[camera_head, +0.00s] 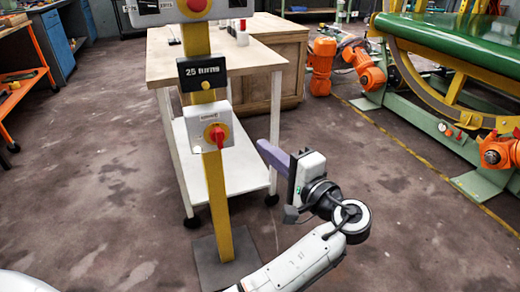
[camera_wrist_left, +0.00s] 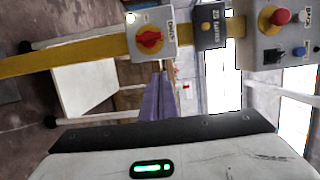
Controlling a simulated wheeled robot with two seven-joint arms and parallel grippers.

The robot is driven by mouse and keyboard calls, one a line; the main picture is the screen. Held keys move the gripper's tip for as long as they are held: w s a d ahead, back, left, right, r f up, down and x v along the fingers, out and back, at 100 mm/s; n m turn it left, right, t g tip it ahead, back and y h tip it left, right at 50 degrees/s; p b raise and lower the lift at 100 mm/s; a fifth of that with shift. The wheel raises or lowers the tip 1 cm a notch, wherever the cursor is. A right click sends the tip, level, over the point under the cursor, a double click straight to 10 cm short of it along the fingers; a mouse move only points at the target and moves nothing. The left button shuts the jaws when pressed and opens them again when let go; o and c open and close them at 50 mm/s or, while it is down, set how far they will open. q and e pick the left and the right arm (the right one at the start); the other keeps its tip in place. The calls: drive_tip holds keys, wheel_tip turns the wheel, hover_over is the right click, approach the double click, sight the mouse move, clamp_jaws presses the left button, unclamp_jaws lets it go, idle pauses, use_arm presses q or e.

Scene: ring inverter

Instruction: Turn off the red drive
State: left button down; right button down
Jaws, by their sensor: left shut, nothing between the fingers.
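The red drive switch (camera_head: 217,134) is a red rotary knob on a yellow plate, on a white box (camera_head: 197,122) fixed to a yellow post (camera_head: 213,190). In the left wrist view the red knob (camera_wrist_left: 150,40) shows sideways, with a "DRIVE" label beside it. My left gripper (camera_head: 262,146) is to the right of the box in the head view, with its purple fingers together and empty. In the left wrist view its fingers (camera_wrist_left: 158,92) point toward the box, apart from the knob. My right gripper is not in view.
A black "25" display (camera_head: 202,73) with a yellow button is above the drive box. A panel with a red push button (camera_head: 197,5) tops the post. A white-legged table (camera_head: 262,57) stands behind. A green conveyor (camera_head: 460,40) and orange robot arms (camera_head: 322,62) are at right.

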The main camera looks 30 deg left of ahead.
sight(218, 137)
use_arm(q)
drive_tip(key=a, duration=0.3)
drive_tip(key=w+a+b, duration=0.1)
drive_tip(key=a, duration=0.5)
drive_tip(key=shift+w, duration=0.15)
drive_tip(key=shift+s+a, duration=0.3)
drive_tip(key=shift+s, duration=0.1)
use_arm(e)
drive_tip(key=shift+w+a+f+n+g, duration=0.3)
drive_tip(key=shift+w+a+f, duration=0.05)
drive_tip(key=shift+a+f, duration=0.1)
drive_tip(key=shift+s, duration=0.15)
